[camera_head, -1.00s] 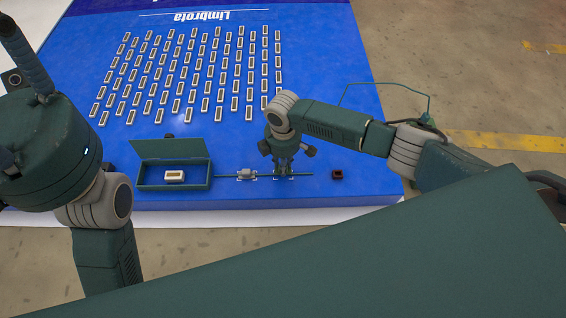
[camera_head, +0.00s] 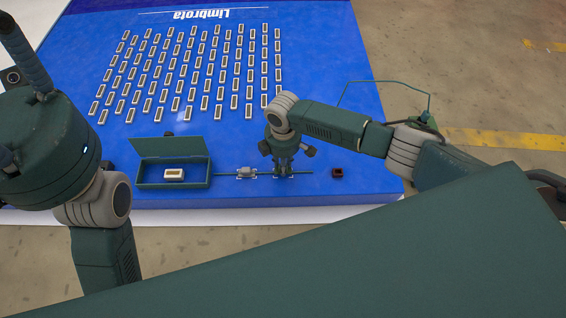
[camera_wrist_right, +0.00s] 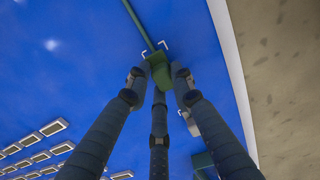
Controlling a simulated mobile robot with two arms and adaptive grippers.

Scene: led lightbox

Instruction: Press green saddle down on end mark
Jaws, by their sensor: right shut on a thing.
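The green saddle (camera_wrist_right: 160,70) sits between the fingertips of my right gripper (camera_wrist_right: 158,76), which is shut on it. In the head view my right gripper (camera_head: 283,172) points down at the table, and its fingers hide the saddle there. White corner marks (camera_wrist_right: 164,45) show on the blue surface just beyond the saddle. A thin green strip (camera_head: 303,174) runs along the table under the gripper. I cannot tell whether the saddle touches the surface.
A grey saddle (camera_head: 246,173) sits on the strip to the left, with white marks around it. A dark red block (camera_head: 337,173) lies to the right. Rows of modules (camera_head: 190,97) cover the table behind.

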